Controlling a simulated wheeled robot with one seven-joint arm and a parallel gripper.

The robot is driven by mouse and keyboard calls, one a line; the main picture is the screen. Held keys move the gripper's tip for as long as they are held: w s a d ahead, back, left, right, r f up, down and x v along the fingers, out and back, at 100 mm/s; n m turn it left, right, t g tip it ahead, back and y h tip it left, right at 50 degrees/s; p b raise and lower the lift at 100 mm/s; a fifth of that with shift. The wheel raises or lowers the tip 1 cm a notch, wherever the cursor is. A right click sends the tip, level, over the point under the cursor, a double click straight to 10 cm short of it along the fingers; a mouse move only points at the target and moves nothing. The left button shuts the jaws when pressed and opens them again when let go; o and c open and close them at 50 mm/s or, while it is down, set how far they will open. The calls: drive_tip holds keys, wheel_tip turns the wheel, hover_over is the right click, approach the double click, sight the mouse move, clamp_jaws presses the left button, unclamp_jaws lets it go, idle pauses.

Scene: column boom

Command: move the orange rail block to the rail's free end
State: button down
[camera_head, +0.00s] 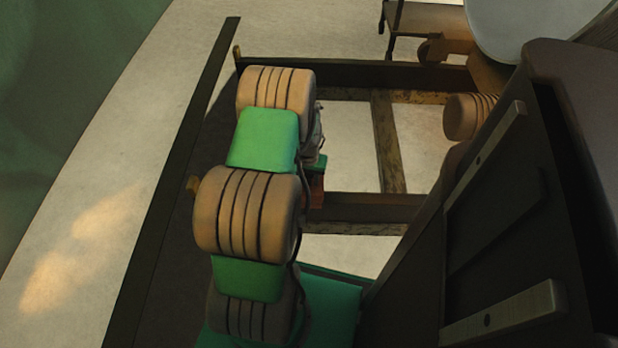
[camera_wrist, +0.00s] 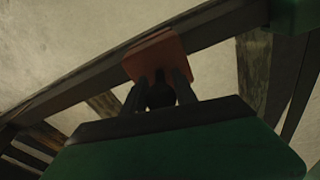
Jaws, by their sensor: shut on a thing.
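The orange rail block (camera_wrist: 158,57) sits on a dark rail (camera_wrist: 85,90) in the wrist view. The rail runs from the lower left to the upper right. My gripper (camera_wrist: 160,92) has its two fingers on either side of a dark knob on the block's near side and is shut on it. In the head view a small part of the orange block (camera_head: 317,191) shows beside my arm, against a dark beam. My arm hides the rest of the block and most of the gripper there.
A green part (camera_wrist: 294,14) stands at the rail's upper right in the wrist view. Wooden cross-beams (camera_head: 388,145) join the dark beams, with open gaps between them. A dark wooden stand (camera_head: 425,18) is at the back. Pale floor (camera_head: 130,190) lies clear on the left.

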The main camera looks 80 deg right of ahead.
drive_tip(key=shift+d+f+b, duration=0.1)
drive_tip(key=shift+f+b, duration=0.35)
drive_tip(key=shift+f, duration=0.2)
drive_tip(key=shift+f, duration=0.1)
drive_tip(key=c, duration=1.3)
unclamp_jaws()
drive_tip(key=shift+c, duration=0.2)
drive_tip(key=o, duration=0.4)
drive_tip(key=shift+o, duration=0.2)
drive_tip(key=shift+a, duration=0.2)
drive_tip(key=r+p, duration=0.1)
drive_tip(key=r, duration=0.4)
drive_tip(key=r+p, duration=0.1)
drive_tip(key=r, duration=0.1)
drive_tip(key=shift+a+r+p, duration=0.35)
drive_tip(key=shift+a, duration=0.05)
